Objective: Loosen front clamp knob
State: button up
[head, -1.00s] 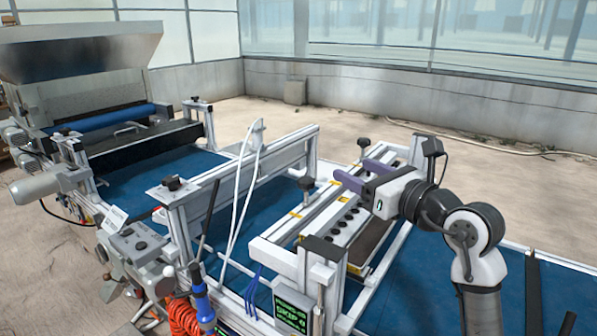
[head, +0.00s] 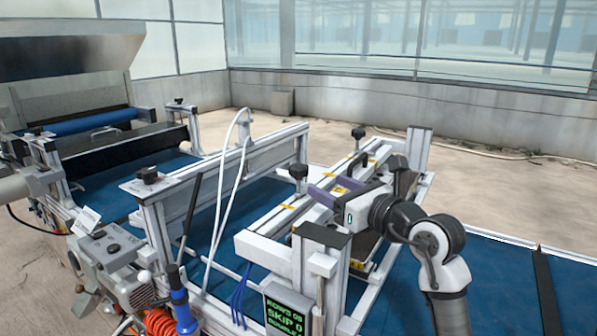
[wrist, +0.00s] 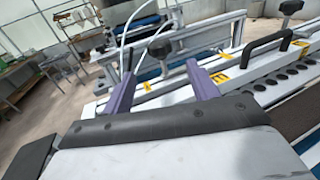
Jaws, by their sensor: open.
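The nearer black clamp knob (head: 298,172) stands upright on its post at the near end of the seeder's white cross beam. In the wrist view this knob (wrist: 160,48) appears between the two purple fingers and a little beyond their tips. My gripper (head: 325,186) is open and empty, its fingers pointing left towards the knob from the right. A gap shows between the fingertips and the knob; I see no contact. A second, farther black knob (head: 358,132) stands at the far end of the beam and shows at the top right of the wrist view (wrist: 291,6).
A black handle (wrist: 268,48) rises from the beam beside a row of dark holes. An upright frame post with a black cap (head: 322,236) stands in front of my gripper. White cables (head: 226,190) hang to the left. A green display (head: 288,312) sits below.

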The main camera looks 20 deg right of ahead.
aim_at(306, 174)
jog(key=p+x, duration=0.3)
jog(key=x, duration=0.8)
jog(key=c, duration=1)
jog(key=shift+f+y+b, duration=0.2)
jog(key=shift+y+b, duration=0.1)
jog(key=shift+b, duration=0.2)
jog(key=shift+n+g+y+b, duration=0.3)
jog(key=shift+n+y+b, duration=0.2)
jog(key=shift+n+y, duration=0.1)
jog(key=shift+r, duration=0.2)
jog(key=o, duration=1)
jog(key=shift+s, duration=0.1)
